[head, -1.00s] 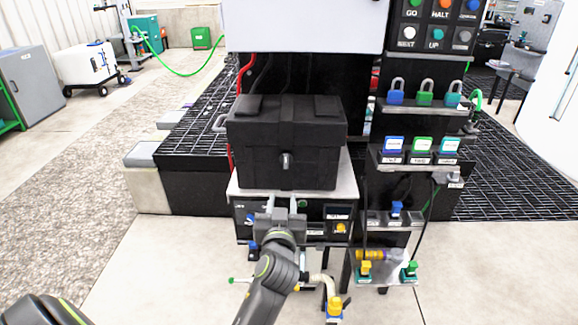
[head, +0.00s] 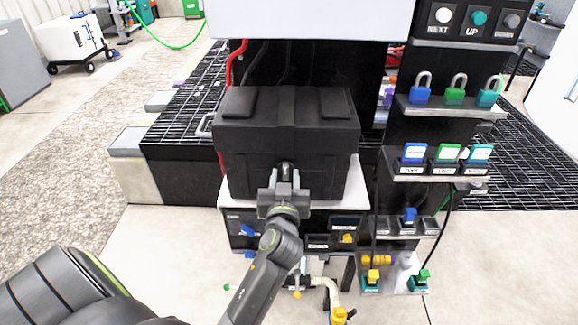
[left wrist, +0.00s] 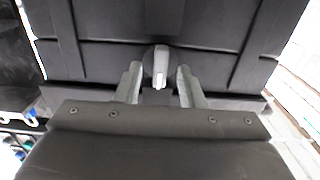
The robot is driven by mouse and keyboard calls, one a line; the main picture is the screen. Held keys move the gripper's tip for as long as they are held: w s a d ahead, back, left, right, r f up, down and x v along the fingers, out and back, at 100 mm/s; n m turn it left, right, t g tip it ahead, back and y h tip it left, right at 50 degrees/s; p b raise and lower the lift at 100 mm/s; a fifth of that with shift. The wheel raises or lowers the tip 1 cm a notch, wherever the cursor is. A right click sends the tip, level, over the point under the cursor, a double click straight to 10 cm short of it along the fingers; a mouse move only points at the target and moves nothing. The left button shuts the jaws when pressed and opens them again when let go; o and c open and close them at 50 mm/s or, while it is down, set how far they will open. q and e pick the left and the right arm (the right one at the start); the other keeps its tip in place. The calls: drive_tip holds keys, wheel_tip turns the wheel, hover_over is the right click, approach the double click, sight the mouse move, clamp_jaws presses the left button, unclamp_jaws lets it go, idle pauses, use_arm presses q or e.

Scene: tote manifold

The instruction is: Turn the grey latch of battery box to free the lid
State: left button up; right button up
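The black battery box (head: 318,172) stands on a light shelf with its lid (head: 287,103) down. Its grey latch (left wrist: 161,66) is on the middle of the front face and hangs upright; it also shows in the head view (head: 286,168). My left gripper (head: 284,180) is at the front of the box. In the left wrist view its two fingers (left wrist: 160,88) stand open on either side of the latch, with a gap showing on both sides. The fingertips partly hide the latch in the head view. My right gripper is not in view.
A panel of buttons (head: 479,18) and shelves with padlocks (head: 454,90) and coloured blocks (head: 447,153) stand right of the box. A control panel (head: 318,232) is below the box. Black grating (head: 185,115) lies behind left. The floor at front left is clear.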

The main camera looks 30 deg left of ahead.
use_arm(q)
drive_tip(key=shift+w+a, duration=0.1)
drive_tip(key=shift+w, duration=0.05)
drive_tip(key=shift+r, duration=0.1)
drive_tip(key=shift+c, duration=0.5)
clamp_jaws()
